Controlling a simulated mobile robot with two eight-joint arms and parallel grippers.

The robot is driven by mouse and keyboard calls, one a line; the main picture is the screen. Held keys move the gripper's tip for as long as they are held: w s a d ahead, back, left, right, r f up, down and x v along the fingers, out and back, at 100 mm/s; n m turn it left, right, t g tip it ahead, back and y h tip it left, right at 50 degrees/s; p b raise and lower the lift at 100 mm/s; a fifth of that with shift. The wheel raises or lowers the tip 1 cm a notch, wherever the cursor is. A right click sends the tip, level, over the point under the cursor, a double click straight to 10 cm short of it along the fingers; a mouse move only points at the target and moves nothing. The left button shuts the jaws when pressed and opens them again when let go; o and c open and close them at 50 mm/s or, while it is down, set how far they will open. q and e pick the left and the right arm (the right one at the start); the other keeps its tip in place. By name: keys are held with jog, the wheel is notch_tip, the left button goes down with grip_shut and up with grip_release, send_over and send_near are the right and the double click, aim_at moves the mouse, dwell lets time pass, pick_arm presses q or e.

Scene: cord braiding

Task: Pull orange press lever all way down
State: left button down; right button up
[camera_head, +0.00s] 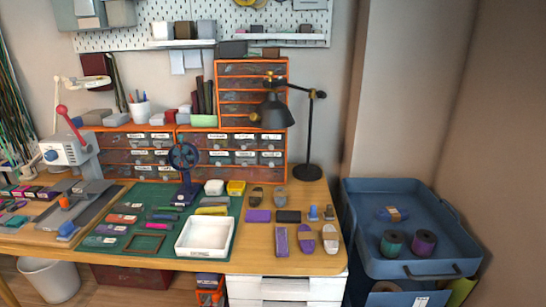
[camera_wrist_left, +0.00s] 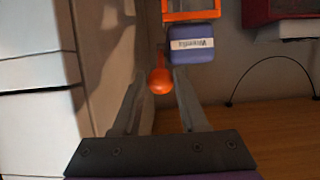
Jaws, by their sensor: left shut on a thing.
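In the left wrist view, an orange ball-shaped knob (camera_wrist_left: 159,80) on a short stem sits between the two fingers of my left gripper (camera_wrist_left: 159,76). The gripper is shut on this knob. A blue labelled box (camera_wrist_left: 192,44) and an orange frame (camera_wrist_left: 190,16) are just behind and above it. I cannot tell from this view what the stem joins. In the head view, a grey press (camera_head: 66,150) with a raised red lever (camera_head: 68,117) stands at the left of the table. Neither gripper can be made out in the head view.
The wooden table (camera_head: 262,262) holds a green mat (camera_head: 157,251) with a white tray (camera_head: 180,247) and small items. A black lamp (camera_head: 306,140) stands behind. A blue cart (camera_head: 364,212) with spools is at the right. White drawers (camera_head: 290,289) stand below the table.

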pick_arm(q)
jog(key=shift+s+f, duration=0.1)
jog(key=shift+f, duration=0.2)
jog(key=shift+s+f, duration=0.15)
jog(key=shift+f, duration=0.7)
jog(key=shift+s+f, duration=0.15)
jog(key=shift+f, duration=0.65)
notch_tip(320, 180, down, 3)
jog(key=shift+f, duration=0.15)
jog(key=s+f, duration=0.6)
jog(key=f, duration=0.3)
jog(key=shift+s+a+f, duration=0.15)
jog(key=shift+s+f, duration=0.15)
jog(key=shift+f, duration=0.05)
